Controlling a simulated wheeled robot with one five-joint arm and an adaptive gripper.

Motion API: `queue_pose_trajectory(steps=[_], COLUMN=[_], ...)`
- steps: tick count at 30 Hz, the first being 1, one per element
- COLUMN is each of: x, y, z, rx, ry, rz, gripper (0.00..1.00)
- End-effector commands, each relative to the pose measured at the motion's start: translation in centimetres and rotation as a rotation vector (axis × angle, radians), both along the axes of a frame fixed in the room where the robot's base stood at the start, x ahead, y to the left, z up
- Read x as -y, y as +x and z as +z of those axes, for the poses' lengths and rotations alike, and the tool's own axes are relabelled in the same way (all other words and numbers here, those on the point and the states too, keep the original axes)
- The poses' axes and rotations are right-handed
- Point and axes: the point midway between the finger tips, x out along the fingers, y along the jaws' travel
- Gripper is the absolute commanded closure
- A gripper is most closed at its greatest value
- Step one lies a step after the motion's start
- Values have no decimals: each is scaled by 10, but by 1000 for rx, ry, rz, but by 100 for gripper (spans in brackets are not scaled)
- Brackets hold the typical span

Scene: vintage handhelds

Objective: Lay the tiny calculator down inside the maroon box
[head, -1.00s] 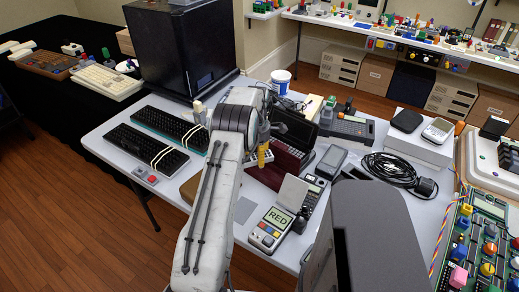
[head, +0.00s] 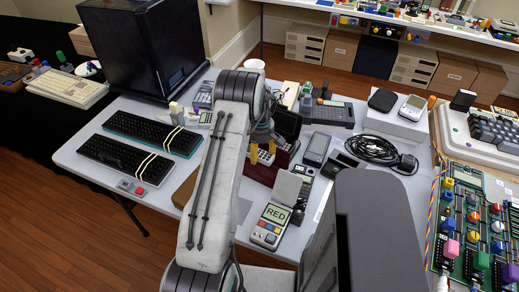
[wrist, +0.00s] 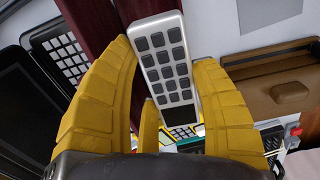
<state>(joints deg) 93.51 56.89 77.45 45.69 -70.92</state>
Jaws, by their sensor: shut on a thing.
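The tiny calculator (wrist: 168,65) is a slim, pale silver slab with several rows of dark keys. My gripper (wrist: 165,105), with yellow fingers, is shut on it in the wrist view, and its lower end is partly hidden between the fingers. The head view shows my gripper (head: 263,143) above the maroon box (head: 261,174), with the calculator (head: 266,157) hanging just below the fingers. The box stands mid-table, partly hidden by my arm; its maroon walls (wrist: 91,22) also show behind the calculator in the wrist view. I cannot tell whether the calculator touches the box.
A handheld reading RED (head: 271,226) stands in front of the box. A grey handheld (head: 316,149) and coiled black cable (head: 372,149) lie to its right. Two dark keyboards (head: 142,148) and a black cabinet (head: 145,45) are on the left.

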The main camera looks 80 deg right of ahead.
Motion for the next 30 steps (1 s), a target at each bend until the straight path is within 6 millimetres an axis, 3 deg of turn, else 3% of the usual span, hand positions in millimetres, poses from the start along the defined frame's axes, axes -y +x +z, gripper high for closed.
queue_pose_trajectory(steps=[20,30], x=[0,0], y=[0,0], z=[-1,-25], rx=[0,0], ry=[-2,-1], rz=[-7,-7], gripper=[77,77])
